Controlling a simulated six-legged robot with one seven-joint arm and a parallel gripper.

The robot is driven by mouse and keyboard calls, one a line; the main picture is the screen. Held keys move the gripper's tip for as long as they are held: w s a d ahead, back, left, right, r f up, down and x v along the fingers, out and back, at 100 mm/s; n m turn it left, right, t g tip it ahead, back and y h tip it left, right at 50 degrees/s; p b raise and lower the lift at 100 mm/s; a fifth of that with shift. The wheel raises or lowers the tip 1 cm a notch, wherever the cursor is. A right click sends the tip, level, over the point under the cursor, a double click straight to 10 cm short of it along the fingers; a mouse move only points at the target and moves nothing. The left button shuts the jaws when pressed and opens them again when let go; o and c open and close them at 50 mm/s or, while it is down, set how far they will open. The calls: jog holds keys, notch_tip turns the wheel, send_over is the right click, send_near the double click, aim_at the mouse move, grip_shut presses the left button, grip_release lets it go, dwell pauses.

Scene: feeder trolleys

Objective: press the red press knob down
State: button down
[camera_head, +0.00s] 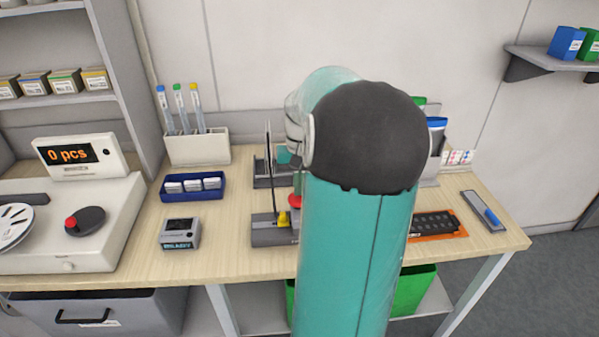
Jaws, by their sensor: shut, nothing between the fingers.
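A small red part (294,201), which looks like the press knob, shows just left of my teal arm. It is partly hidden by the arm. Below it are a yellow piece (283,220) and a dark grey fixture base (268,233) with a thin upright plate. My arm, with its dark round joint, covers the middle of the bench. My gripper is not visible; the arm hides that area, so I cannot tell how it stands to the red part.
A scale (90,190) with a small red knob on a dark disc stands at left. A blue tray (192,187), a small grey display box (180,233) and a pen rack (198,148) stand between it and the fixture. An orange-edged black tray (435,225) lies right of my arm.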

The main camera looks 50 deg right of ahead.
jog(key=shift+f, duration=0.25)
jog(key=shift+f, duration=1)
jog(key=shift+w+r, duration=0.1)
jog(key=shift+r, duration=0.15)
notch_tip(320, 180, up, 14)
jog(key=d, duration=0.1)
jog(key=shift+w+d, duration=0.15)
jog(key=shift+d, duration=0.05)
jog(key=shift+f, duration=0.1)
dwell(0.5)
